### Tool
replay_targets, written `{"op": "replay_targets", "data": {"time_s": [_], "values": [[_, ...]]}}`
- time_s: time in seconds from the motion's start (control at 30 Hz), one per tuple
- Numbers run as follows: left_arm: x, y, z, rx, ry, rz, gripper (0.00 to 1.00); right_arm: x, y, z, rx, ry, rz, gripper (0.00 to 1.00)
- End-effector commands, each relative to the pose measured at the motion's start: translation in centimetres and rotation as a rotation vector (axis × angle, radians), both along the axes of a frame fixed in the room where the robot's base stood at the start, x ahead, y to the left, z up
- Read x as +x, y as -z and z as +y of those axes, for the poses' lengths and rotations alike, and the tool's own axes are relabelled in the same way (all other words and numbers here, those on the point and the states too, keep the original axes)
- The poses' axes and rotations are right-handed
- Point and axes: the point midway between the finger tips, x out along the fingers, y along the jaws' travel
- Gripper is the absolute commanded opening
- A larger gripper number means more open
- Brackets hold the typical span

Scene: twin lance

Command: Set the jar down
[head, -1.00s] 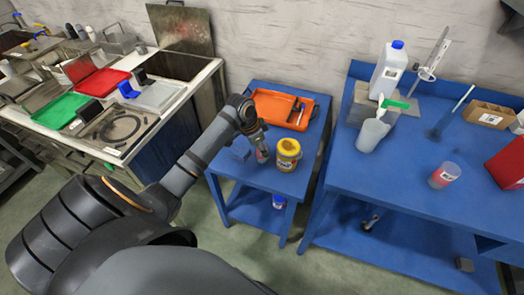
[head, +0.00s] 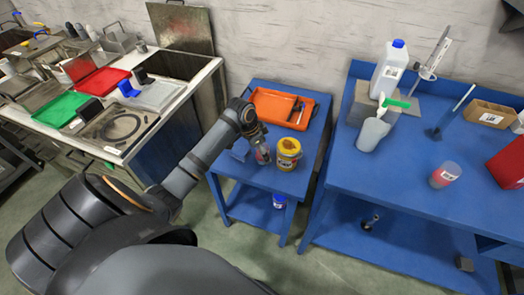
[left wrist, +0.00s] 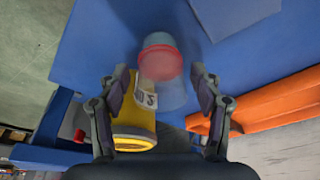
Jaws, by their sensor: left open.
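A clear jar with a red band or red contents (head: 263,155) stands on the small blue table, beside a yellow tub (head: 289,154) with a label. In the left wrist view the clear jar (left wrist: 160,65) lies ahead of and between the finger tips, and the yellow tub (left wrist: 135,130) is beside the left finger. My left gripper (head: 258,141) is over the jar; in the wrist view its fingers (left wrist: 160,90) are spread, with visible gaps to the jar. Part of the jar in the head view is hidden by the gripper. My right gripper is not in view.
An orange tray (head: 270,104) with tools lies at the back of the small blue table (head: 240,180). To the right, a larger blue table (head: 400,165) holds a pitcher (head: 373,133), a white bottle and a cup with red contents (head: 445,175).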

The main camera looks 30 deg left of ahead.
Motion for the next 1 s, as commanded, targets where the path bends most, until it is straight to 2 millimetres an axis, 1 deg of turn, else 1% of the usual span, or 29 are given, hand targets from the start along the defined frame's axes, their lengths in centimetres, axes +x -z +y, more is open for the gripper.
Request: {"op": "replay_targets", "data": {"time_s": [0.07, 0.13, 0.3, 0.4, 0.5, 0.6, 0.7, 1.0], "values": [[-0.1, -0.9, 0.2, 0.002, 0.000, -0.003, 0.66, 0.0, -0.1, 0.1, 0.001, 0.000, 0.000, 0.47], [-0.4, -2.3, 0.5, 0.004, 0.001, -0.004, 0.66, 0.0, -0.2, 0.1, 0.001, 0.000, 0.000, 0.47], [-1.5, -6.4, 1.2, 0.007, 0.001, -0.004, 0.66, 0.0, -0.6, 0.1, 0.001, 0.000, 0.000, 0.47], [-2.1, -8.6, 1.5, 0.007, 0.001, -0.003, 0.66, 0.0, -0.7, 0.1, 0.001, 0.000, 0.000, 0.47], [-2.6, -10.2, 1.7, 0.005, 0.000, -0.003, 0.66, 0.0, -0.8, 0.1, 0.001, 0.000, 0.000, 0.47], [-2.8, -11.1, 1.9, 0.003, 0.000, -0.003, 0.66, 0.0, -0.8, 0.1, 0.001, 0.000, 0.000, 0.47], [-2.9, -11.5, 1.8, 0.000, 0.000, -0.001, 0.66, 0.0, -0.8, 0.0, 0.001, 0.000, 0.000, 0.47], [-3.0, -11.6, 1.8, -0.001, 0.000, -0.001, 0.66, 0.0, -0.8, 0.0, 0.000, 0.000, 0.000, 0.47]]}}
